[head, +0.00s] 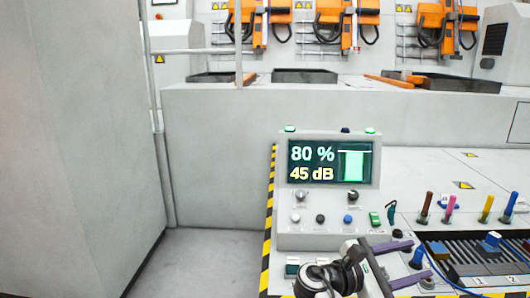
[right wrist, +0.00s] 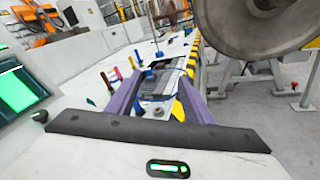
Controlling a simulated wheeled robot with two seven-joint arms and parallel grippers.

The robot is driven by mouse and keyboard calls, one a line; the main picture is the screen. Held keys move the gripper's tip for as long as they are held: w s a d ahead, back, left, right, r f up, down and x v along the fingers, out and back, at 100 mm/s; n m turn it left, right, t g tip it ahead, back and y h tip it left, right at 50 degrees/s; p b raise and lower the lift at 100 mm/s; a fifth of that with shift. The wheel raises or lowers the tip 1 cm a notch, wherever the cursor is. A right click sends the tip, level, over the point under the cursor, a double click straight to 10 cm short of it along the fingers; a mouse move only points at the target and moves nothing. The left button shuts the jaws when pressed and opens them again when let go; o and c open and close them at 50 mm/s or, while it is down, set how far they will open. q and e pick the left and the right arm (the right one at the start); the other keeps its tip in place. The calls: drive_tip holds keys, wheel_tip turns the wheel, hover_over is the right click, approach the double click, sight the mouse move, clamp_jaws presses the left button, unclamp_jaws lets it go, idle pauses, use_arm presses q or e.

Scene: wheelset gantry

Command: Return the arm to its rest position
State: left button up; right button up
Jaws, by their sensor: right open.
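My right gripper (head: 421,259) is at the bottom of the head view, over the right part of the console. Its two purple fingers are spread apart with nothing between them. In the right wrist view the same open fingers (right wrist: 165,76) point along the bench top. The arm behind it enters from the bottom edge of the head view. My left gripper is in neither view.
The console screen (head: 330,162) reads 80 % and 45 dB, above knobs and buttons. Several coloured handles (head: 485,208) stand upright on the bench near the gripper. A large metal wheel (right wrist: 255,25) hangs at upper right. Grey floor (head: 195,262) is clear at left.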

drive_tip(key=s+d+r+m+g+h, duration=0.1)
drive_tip(key=s+d+r+g+h, duration=0.15)
drive_tip(key=d, duration=0.65)
drive_tip(key=s+d+r+m+g+h, duration=0.1)
drive_tip(key=s+d+r+g+h, duration=0.2)
drive_tip(key=d, duration=0.7)
drive_tip(key=s+d+r+m+g+h, duration=0.1)
drive_tip(key=s+d+r, duration=0.25)
drive_tip(key=d, duration=0.55)
wheel_tip(320, 180, down, 22)
drive_tip(key=w+a+n+t+y, duration=0.1)
drive_tip(key=a+n+t+y, duration=0.25)
drive_tip(key=t+y, duration=0.55)
drive_tip(key=s+a+f+m+y, duration=0.1)
drive_tip(key=s+a+f+y, duration=0.25)
drive_tip(key=f, duration=0.45)
drive_tip(key=s+a+f+m+y, duration=0.1)
drive_tip(key=s+a+f+y, duration=0.2)
drive_tip(key=a+f, duration=0.3)
drive_tip(key=s+a+f+m+y, duration=0.3)
drive_tip(key=s+a+m+y, duration=0.15)
drive_tip(key=s+a, duration=0.3)
drive_tip(key=s+a+f+m+y, duration=0.3)
drive_tip(key=s+a+y, duration=0.2)
drive_tip(key=s+a, duration=0.3)
drive_tip(key=w+a+r+m+t, duration=0.1)
drive_tip(key=a+m, duration=0.4)
drive_tip(key=a, duration=0.9)
drive_tip(key=shift+w+y, duration=0.25)
drive_tip(key=shift+y, duration=0.1)
